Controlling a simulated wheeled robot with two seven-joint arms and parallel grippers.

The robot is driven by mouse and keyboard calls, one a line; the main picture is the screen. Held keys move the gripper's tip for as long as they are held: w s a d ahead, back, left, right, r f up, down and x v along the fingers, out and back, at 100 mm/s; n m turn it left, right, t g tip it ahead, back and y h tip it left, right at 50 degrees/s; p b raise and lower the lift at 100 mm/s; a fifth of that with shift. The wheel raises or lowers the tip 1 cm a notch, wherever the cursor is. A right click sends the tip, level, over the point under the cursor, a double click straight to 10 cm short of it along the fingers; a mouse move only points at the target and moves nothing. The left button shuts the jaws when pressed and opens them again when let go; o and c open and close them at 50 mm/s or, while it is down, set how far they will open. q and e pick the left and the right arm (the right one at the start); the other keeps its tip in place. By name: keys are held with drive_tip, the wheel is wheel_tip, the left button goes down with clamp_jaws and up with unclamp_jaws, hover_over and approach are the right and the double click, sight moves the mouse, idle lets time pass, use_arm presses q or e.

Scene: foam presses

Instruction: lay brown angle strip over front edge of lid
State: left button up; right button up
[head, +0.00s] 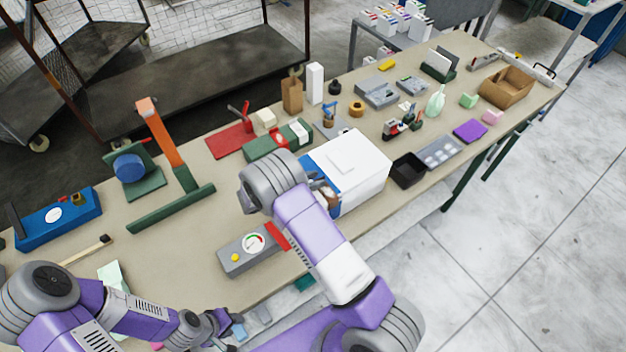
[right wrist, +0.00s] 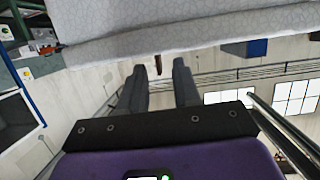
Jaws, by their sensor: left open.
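A white box-like block with a blue left side has a white lid-like top (head: 365,162) and stands mid-table. A small brown piece (head: 331,198), perhaps the angle strip, shows at its front left, partly hidden by my right arm. In the right wrist view a narrow brown piece (right wrist: 158,64) shows between the fingertips, below a pale patterned surface (right wrist: 200,35). My right gripper (right wrist: 159,68) is open, with gaps on both sides of that piece; the head view mostly hides it. My left gripper (head: 226,326) is open and low at the table's front edge.
A grey gauge box (head: 236,262) with a red part lies front left of the block. A black tray (head: 408,170) stands close to its right. A green stand with an orange lever (head: 160,130) is at left. Bare table (head: 170,265) shows at front left.

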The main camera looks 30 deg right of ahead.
drive_tip(key=b+v, duration=0.1)
drive_tip(key=v, duration=0.6)
drive_tip(key=shift+a, duration=0.25)
drive_tip(key=shift+r, duration=0.15)
